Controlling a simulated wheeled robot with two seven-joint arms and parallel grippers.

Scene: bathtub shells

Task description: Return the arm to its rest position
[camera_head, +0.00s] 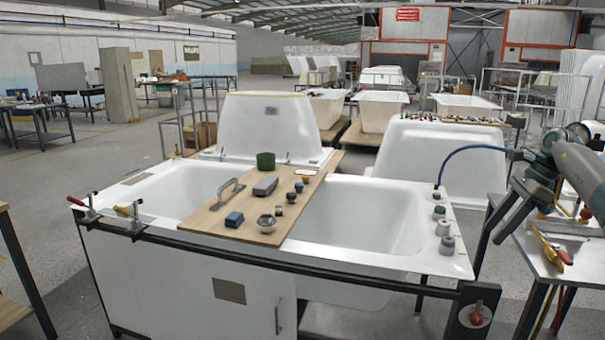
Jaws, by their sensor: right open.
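My right arm (580,172) comes in from the right edge. Its gripper (491,246) points down and to the left, its dark fingers apart with nothing seen between them. It shows just right of the white bathtub shell (455,262), in front of a side table. I cannot tell the exact gap between the fingers and the tub's rim. My left arm and gripper are not in view.
A side table (520,240) with tools (552,247) and a blue hose (465,150) are near my right arm.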

